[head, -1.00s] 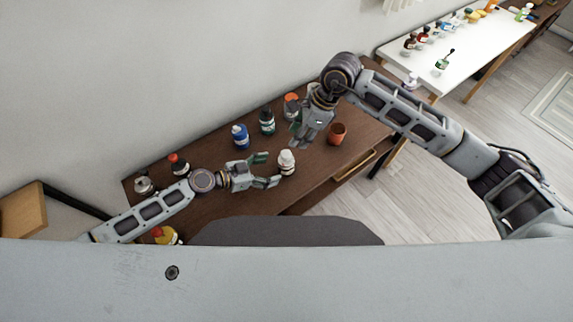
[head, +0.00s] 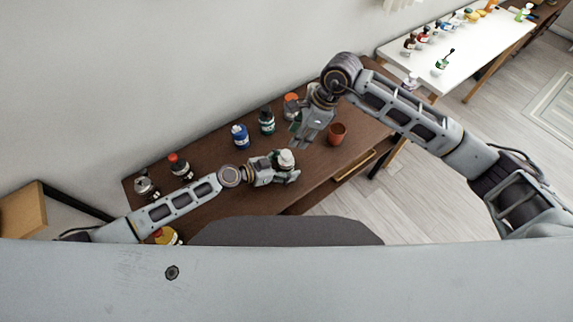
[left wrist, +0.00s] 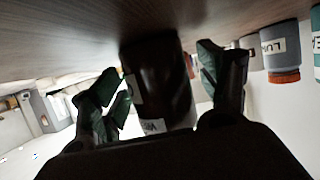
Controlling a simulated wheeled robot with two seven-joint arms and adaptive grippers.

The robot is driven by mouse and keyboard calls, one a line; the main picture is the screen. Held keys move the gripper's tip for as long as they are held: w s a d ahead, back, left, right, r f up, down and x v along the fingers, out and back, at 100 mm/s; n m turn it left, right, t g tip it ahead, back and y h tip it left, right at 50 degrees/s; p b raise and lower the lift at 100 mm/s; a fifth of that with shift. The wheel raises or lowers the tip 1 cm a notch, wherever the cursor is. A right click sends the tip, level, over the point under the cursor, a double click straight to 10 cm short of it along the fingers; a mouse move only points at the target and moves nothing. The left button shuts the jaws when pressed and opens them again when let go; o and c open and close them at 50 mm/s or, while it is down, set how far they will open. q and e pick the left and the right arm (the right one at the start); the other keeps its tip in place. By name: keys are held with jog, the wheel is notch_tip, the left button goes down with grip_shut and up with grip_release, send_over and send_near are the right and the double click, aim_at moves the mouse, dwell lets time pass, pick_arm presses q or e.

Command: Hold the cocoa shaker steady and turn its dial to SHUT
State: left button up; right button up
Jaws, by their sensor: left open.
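The cocoa shaker (head: 286,158) stands upright on the brown table, its pale top showing in the head view. In the left wrist view its body (left wrist: 158,80) looks dark, with part of a pale label. My left gripper (head: 287,167) is open, with one finger on each side of the shaker. In the left wrist view, gaps show between the fingers (left wrist: 157,78) and the body. My right gripper (head: 303,142) hangs above the table, just beyond the shaker and apart from it. Its jaw opening is not clear. The dial's marking is too small to read.
A blue bottle (head: 240,136), a dark green bottle (head: 267,122) and an orange-topped one (head: 291,104) stand along the wall side. A reddish-brown cup (head: 337,134) stands right of my right gripper. A red-topped bottle (head: 178,163) is at left.

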pick_arm(q)
jog(key=c, duration=1.2)
dwell(0.6)
